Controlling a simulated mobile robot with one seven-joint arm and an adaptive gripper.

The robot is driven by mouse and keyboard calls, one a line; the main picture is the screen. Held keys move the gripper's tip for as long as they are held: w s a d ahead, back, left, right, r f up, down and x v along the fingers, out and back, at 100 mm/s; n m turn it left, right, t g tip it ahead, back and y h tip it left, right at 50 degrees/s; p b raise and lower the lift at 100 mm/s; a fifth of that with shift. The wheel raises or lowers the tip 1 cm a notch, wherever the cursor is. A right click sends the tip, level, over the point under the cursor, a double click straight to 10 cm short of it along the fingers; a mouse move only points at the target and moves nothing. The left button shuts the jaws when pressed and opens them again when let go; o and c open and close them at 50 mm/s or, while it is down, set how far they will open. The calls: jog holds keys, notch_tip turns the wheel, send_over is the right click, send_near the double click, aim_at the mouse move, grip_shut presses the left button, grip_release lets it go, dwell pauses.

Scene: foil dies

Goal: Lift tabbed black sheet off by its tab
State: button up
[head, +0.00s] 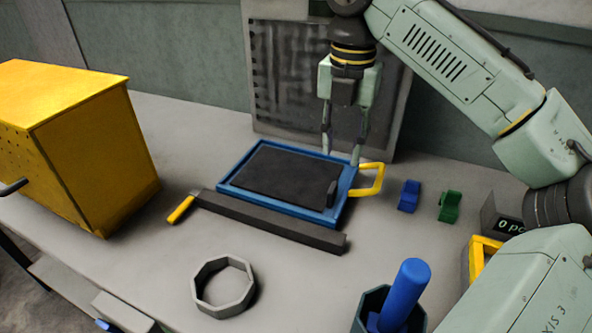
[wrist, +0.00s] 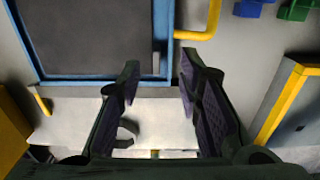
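The black sheet (head: 275,172) lies flat in a blue-rimmed tray (head: 228,186) with a yellow handle (head: 380,180) at its right. Its dark upright tab (head: 331,192) stands near the sheet's right end. My gripper (head: 341,156) is open and empty, with its fingers pointing down over the tray's back right corner, behind the tab and apart from it. In the wrist view, my open fingers (wrist: 160,66) show below part of the sheet (wrist: 90,40) and the blue rim (wrist: 60,80). I cannot make out the tab clearly there.
A dark bar (head: 275,222) and a yellow-handled tool (head: 181,209) lie before the tray. A yellow box (head: 90,150) stands left. Blue (head: 409,196) and green (head: 450,206) pieces sit right. A grey ring (head: 223,285) and a cup with a blue cylinder (head: 405,290) are in front.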

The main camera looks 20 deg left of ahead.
aim_at(306, 182)
jog(key=f, duration=0.8)
jog(key=shift+s+a+f+p, duration=0.15)
jog(key=shift+s+a+p, duration=0.05)
jog(key=shift+a+p, duration=0.1)
jog(key=shift+c, duration=0.4)
grip_shut()
